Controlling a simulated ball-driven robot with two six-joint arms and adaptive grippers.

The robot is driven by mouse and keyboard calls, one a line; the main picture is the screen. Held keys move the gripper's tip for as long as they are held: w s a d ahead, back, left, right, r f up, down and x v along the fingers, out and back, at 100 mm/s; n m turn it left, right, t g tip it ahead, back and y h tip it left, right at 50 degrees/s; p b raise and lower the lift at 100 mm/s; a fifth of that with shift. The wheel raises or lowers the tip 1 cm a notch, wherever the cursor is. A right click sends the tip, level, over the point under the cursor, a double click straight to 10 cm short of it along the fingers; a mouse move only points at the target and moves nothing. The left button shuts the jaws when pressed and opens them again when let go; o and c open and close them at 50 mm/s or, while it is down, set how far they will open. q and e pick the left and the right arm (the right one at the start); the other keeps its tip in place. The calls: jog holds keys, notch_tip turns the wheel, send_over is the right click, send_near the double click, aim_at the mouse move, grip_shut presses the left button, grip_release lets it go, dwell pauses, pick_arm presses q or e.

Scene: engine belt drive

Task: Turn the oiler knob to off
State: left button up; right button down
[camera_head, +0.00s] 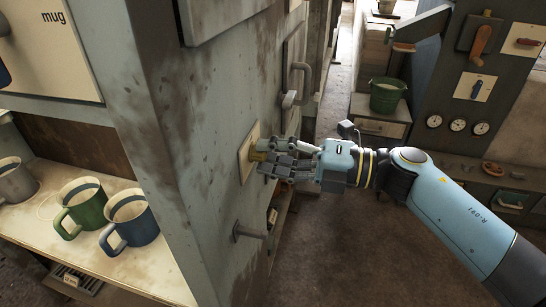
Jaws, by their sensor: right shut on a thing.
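A small brass-coloured knob (257,155) sits on a pale plate (246,152) on the side of the grey cabinet. It appears to be the oiler knob, but no label or pointer on it can be read. My right gripper (271,157) reaches in from the right and is shut on this knob. Its fingers hide most of the knob, so which way it is turned cannot be told. My left gripper is not in view.
Cabinet handles stick out above (301,82) and below (252,232) my right gripper. Green (84,206) and blue (131,221) mugs stand on the left shelf. A green bucket (386,95), gauges (458,125) and a switch panel (475,88) are at the back right. Open floor lies between.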

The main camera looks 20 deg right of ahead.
jog(key=shift+f+n, duration=0.1)
jog(key=shift+n, duration=0.5)
jog(key=c, duration=1)
grip_release()
jog(key=shift+c, duration=0.2)
jog(key=v, duration=1.2)
